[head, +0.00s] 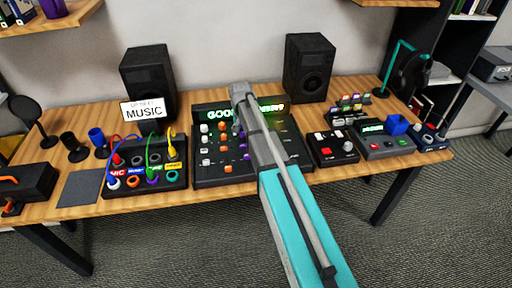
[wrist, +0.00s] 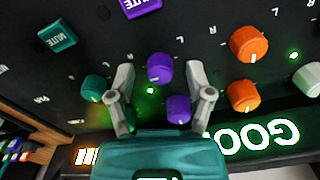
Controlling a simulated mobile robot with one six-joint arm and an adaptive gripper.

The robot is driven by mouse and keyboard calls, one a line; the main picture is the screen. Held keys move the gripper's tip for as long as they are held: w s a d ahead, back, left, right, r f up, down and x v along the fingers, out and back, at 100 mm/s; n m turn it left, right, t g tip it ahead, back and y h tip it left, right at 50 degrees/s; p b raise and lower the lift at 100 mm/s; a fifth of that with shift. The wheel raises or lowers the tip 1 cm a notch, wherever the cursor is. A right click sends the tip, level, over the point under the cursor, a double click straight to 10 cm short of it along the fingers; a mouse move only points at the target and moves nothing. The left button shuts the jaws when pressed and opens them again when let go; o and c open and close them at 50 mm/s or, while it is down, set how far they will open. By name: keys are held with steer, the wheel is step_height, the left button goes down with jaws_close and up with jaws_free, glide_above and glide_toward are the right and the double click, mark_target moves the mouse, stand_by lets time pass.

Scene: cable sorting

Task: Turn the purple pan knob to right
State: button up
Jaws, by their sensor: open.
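My gripper (wrist: 160,84) is open over the mixer, with one finger on each side of a purple knob. The upper purple knob (wrist: 160,68) sits between the fingertips, with small L and R letters near it; its white mark shows. A second purple knob (wrist: 178,108) lies lower, between the fingers and close to the right one. I cannot tell whether a finger touches either knob. In the head view, my gripper (head: 241,95) is over the back of the black mixer (head: 210,172) and hides part of it.
A teal knob (wrist: 97,88) sits close to the left finger. Orange knobs (wrist: 248,43) stand right of the right finger. A purple mute button (wrist: 138,5) and a teal one (wrist: 57,36) lie above. A cable patch box (head: 146,186) stands left of the mixer.

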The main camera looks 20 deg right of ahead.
mark_target(242, 133)
steer(key=n, duration=0.8)
steer(key=shift+n, duration=0.3)
steer(key=n, duration=0.8)
step_height(242, 133, up, 14)
steer(key=p, duration=1.4)
steer(key=s+m, duration=1.2)
steer(key=s, duration=1.1)
steer(key=shift+s+a+f+b, duration=0.25)
steer(key=shift+a+f+b, duration=0.1)
stand_by(1.4)
